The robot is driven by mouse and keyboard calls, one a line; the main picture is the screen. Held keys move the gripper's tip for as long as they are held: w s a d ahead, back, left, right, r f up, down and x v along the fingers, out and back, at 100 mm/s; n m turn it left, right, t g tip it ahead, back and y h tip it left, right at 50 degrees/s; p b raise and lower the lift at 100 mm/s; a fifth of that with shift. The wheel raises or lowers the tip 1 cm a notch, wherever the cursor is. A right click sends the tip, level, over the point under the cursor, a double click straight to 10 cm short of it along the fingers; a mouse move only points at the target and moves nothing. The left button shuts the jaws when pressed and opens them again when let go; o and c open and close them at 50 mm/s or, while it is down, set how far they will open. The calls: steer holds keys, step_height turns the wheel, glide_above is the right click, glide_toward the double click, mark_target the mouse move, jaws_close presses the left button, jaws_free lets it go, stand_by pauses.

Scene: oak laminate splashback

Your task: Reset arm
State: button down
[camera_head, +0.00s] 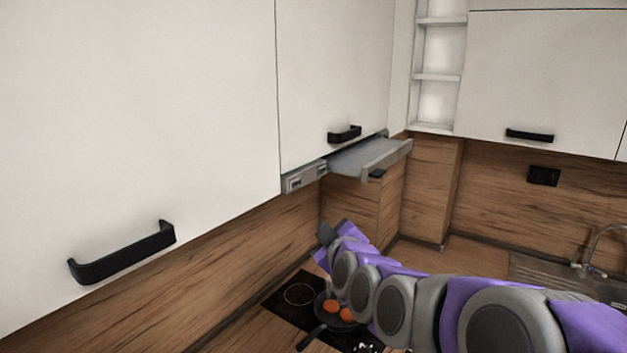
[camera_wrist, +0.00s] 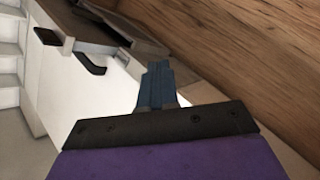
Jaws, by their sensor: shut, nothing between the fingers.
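My purple and grey arm reaches in from the lower right in the head view. My gripper (camera_head: 324,232) is at its end, raised above the hob and below the pulled-out range hood (camera_head: 365,156). In the wrist view my gripper (camera_wrist: 157,80) shows its fingers together and empty, in front of the wood splashback and a white cabinet front. The hood shows at the top of the wrist view, apart from the fingers. I see nothing held.
A black hob (camera_head: 285,297) carries a dark pan (camera_head: 327,305) with orange round items, partly hidden by my arm. White upper cabinets with black handles (camera_head: 125,255) hang at left. A sink (camera_head: 535,272) with a tap is at right. A black socket (camera_head: 543,176) is on the back wall.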

steer(key=s+d+f+m+g+h+b, duration=0.1)
steer(key=s+d+f+m+g+b, duration=0.2)
steer(key=s+f, duration=0.7)
steer(key=s+d+f+m+g+h+b, duration=0.1)
steer(key=s+d+f+g+b, duration=0.15)
steer(key=s+f+g, duration=0.55)
steer(key=s+d+f+m+g+b, duration=0.1)
steer(key=s+f, duration=0.3)
steer(key=s, duration=0.4)
steer(key=s+d+f+m+g+h+b, duration=0.1)
steer(key=s+d+f+m+g+b, duration=0.1)
steer(key=s, duration=0.7)
steer(key=s+d+f+m+g+h+b, duration=0.1)
steer(key=s+d+f+m+g+b, duration=0.1)
steer(key=s+f, duration=0.4)
steer(key=s+d+m+g, duration=0.1)
steer(key=s+d+m, duration=0.1)
steer(key=s, duration=0.1)
steer(key=shift+s+f, duration=0.15)
steer(key=shift+f, duration=0.25)
